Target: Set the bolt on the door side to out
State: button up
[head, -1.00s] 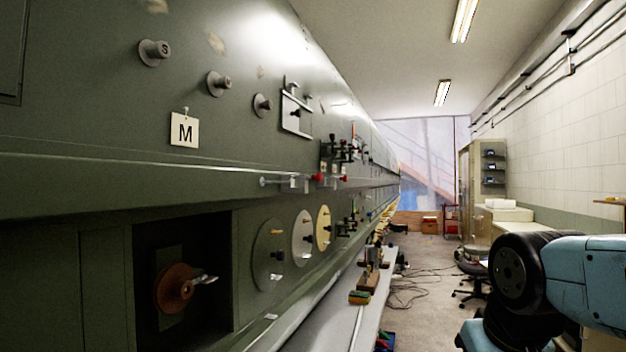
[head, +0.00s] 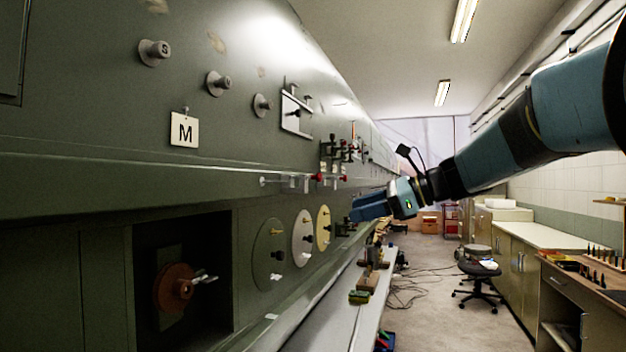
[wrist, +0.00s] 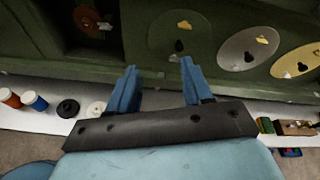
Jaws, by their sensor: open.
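In the head view a slide bolt (head: 290,181) with a pale rod and a red knob lies along the panel's ledge. No bolt shows clearly in the wrist view.
Green, silver and yellow discs (head: 269,254) are on the lower panel; the green disc (wrist: 170,38) is beyond my fingers in the wrist view. Left of them is a recess with a brown wheel (head: 172,288). A white shelf (head: 325,318) runs below. The aisle floor (head: 428,295) is mostly open.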

aim_at(313, 178)
jog(key=w+d+r+m+t+y, duration=0.1)
jog(key=w+d+r+m+y, duration=0.1)
jog(key=w+r+m+y, duration=0.35)
jog(key=shift+n+h, duration=0.95)
jog(key=x, duration=0.9)
jog(key=r+x, duration=0.1)
jog(key=x, duration=0.4)
jog(key=shift+w+d, duration=0.2)
jog(key=shift+w, duration=0.2)
jog(key=shift+c, duration=0.3)
jog(key=shift+f, duration=0.1)
grip_shut()
